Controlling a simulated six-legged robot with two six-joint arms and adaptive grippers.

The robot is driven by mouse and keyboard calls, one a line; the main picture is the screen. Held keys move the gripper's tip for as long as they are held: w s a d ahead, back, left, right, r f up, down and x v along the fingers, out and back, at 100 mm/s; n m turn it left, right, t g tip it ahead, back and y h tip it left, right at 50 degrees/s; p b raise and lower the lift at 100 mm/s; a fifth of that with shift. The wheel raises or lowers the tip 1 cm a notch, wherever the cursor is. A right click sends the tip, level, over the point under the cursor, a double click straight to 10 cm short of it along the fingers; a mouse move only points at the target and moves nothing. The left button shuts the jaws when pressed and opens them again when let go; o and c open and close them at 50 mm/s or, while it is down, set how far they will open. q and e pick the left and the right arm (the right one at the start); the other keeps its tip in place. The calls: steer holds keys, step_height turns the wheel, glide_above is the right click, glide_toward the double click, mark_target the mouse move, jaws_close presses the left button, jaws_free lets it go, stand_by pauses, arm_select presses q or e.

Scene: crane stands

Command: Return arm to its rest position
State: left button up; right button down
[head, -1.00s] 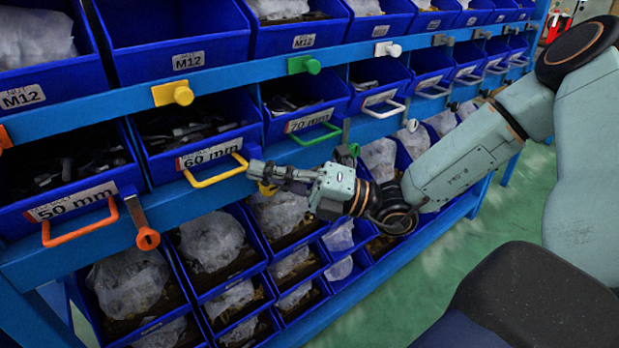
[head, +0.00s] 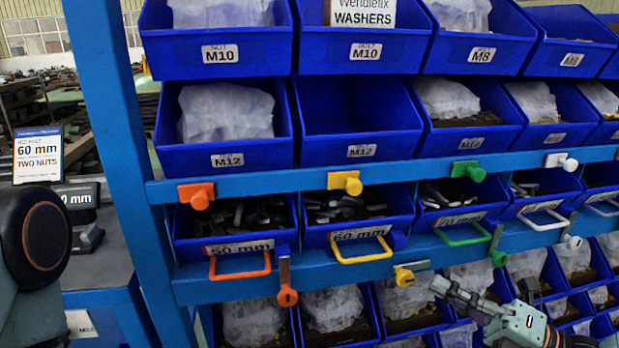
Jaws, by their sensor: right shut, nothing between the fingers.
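My right gripper (head: 455,292) is at the lower right of the head view, in front of the lower rows of bins. Its fingers point up and left and are shut with nothing between them. It is apart from the yellow latch (head: 403,275) on the lower rail, a little to the right of it. Most of the right arm is outside the frame. A joint of my left arm (head: 44,238) shows at the left edge; the left gripper is out of view.
A blue rack (head: 120,140) of bins fills the middle and right. The 50 mm bin (head: 236,248) has an orange handle, the 60 mm bin (head: 372,236) a yellow one, and another bin a green handle (head: 462,236). A 60 mm sign (head: 38,155) stands at the left.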

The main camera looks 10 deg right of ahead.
steer(key=s+a+f+n+g+h, duration=0.25)
steer(key=f+n+g, duration=0.25)
steer(key=f+n, duration=0.3)
steer(key=s+a+f+n+g+h, duration=0.2)
steer(key=s+f+n+g+h, duration=0.25)
steer(key=f+n, duration=0.4)
steer(key=s+d+f+n+g+h, duration=0.35)
steer(key=s+f+n+h, duration=0.4)
steer(key=n, duration=0.55)
steer(key=s+a+f+n+h, duration=0.1)
steer(key=s+a+f+n, duration=0.3)
steer(key=s+n, duration=0.4)
steer(key=shift+s+f+n+g+h, duration=0.2)
steer(key=shift+s+n+g+h, duration=0.15)
steer(key=shift+n, duration=0.9)
